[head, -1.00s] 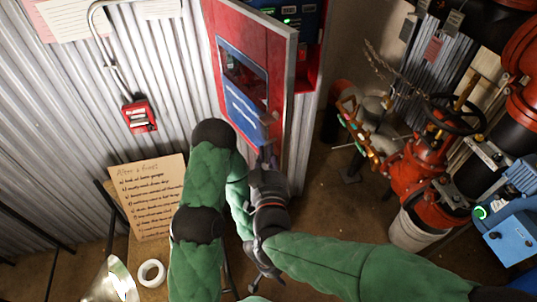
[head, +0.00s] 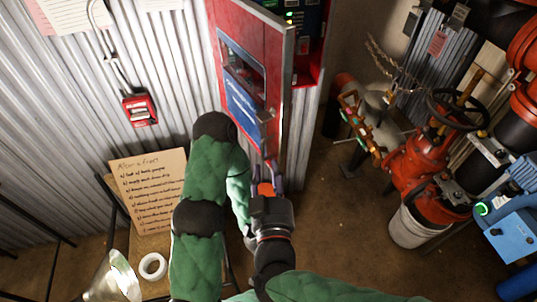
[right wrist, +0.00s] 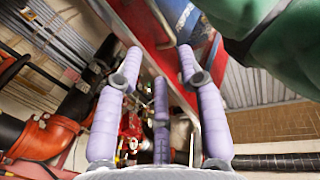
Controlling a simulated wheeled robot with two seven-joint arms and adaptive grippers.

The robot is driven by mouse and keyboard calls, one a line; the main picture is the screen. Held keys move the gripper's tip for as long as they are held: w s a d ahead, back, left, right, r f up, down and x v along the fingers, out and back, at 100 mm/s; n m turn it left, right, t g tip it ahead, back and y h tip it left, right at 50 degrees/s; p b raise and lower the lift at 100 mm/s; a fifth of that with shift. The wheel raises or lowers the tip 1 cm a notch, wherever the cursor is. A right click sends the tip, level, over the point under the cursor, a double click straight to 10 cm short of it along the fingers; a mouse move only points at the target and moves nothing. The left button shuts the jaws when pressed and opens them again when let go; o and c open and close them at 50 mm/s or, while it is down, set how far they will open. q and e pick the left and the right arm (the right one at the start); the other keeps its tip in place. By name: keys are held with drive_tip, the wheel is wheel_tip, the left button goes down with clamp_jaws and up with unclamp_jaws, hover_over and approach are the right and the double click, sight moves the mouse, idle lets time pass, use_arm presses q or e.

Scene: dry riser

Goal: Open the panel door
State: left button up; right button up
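The red panel door (head: 250,40), with a blue sign and a window, stands ajar in the head view, with the cabinet interior (head: 305,45) showing to its right. My right gripper (head: 268,172) is just below the door's lower corner, with its purple fingers pointing up. In the right wrist view the gripper (right wrist: 163,75) has its fingers spread, and the red door's edge (right wrist: 150,45) runs diagonally beyond and between them. I cannot tell whether they touch it. My left arm bends in front of the wall left of the door; its gripper is hidden.
Red valves and pipes (head: 415,160) with a white bucket (head: 415,225) stand at right, beside a blue box (head: 512,240). A cardboard sign (head: 150,190), a tape roll (head: 153,266) and a lamp (head: 115,280) are at lower left. Open floor lies right of the door.

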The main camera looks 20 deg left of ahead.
drive_tip(key=shift+v, duration=1.75)
drive_tip(key=shift+f, duration=0.15)
